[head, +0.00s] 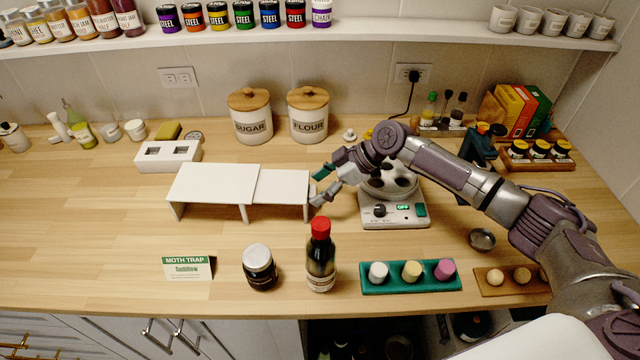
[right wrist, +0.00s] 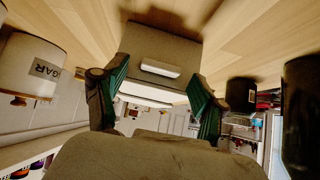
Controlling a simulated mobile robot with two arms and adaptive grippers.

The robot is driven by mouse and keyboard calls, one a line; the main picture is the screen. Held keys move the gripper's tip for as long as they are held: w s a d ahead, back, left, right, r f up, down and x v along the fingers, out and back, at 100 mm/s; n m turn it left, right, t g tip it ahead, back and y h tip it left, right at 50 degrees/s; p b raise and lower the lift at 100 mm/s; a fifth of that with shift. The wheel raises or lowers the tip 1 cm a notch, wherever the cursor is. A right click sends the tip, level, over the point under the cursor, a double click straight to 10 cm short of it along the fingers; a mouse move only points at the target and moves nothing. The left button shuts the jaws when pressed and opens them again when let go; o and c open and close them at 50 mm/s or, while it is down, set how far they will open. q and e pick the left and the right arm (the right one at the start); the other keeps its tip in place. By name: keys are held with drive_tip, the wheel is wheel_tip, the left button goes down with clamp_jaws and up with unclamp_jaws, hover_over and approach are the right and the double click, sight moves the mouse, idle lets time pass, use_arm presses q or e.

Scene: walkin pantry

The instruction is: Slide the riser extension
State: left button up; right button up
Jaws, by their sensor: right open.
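The white riser (head: 212,186) stands on the wooden counter, left of centre. Its narrower extension (head: 282,187) sticks out from its right side, partly drawn out, with an end leg at the right. My right gripper (head: 318,187) is open beside that right end. In the right wrist view, the extension's shaded end panel (right wrist: 160,45) faces my right gripper (right wrist: 157,80). A small white pull (right wrist: 160,69) on the panel lies between the two green-padded fingers. I cannot tell whether the fingers touch it. My left gripper is not in view.
A hot plate (head: 394,205) stands just right of my gripper. A red-capped bottle (head: 321,258) and dark jar (head: 259,268) stand in front of the riser. Sugar (head: 250,118) and flour (head: 308,117) canisters stand behind. The counter left of the riser is clear.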

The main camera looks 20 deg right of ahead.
drive_tip(key=shift+c, duration=0.2)
clamp_jaws()
drive_tip(key=shift+s+d+f+b, duration=0.1)
drive_tip(key=shift+d+b, duration=0.2)
drive_tip(key=shift+d, duration=0.1)
drive_tip(key=shift+s+d+f+b, duration=0.1)
drive_tip(key=shift+d+b, duration=0.15)
drive_tip(key=shift+d, duration=0.1)
drive_tip(key=shift+s+d+r, duration=0.1)
drive_tip(key=shift+d+r, duration=0.05)
drive_tip(key=shift+r, duration=0.1)
drive_tip(key=shift+o, duration=0.2)
unclamp_jaws()
drive_tip(key=v, duration=1.2)
